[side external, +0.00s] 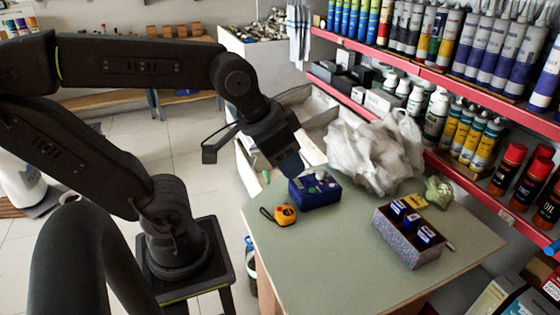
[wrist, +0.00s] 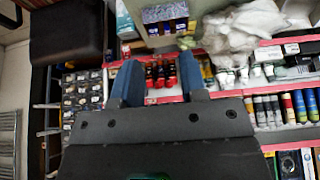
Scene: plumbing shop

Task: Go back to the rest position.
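My gripper (side external: 291,167) is at the end of my bent arm, above the left part of the green-grey table (side external: 340,262). Its fingertips look close to the top left of a blue box (side external: 318,194) with small white items on top; I cannot tell whether they touch it. In the wrist view my gripper's two blue-grey fingers (wrist: 158,84) stand apart, with nothing held between them. Red-topped cans on a shelf show beyond the gap.
A yellow tape measure (side external: 285,214), a white plastic bag (side external: 372,153), a green crumpled item (side external: 438,192) and a patterned box (side external: 408,250) holding small blue packs are on the table. Red-edged shelves (side external: 455,88) of tubes and bottles stand behind. The table's front is clear.

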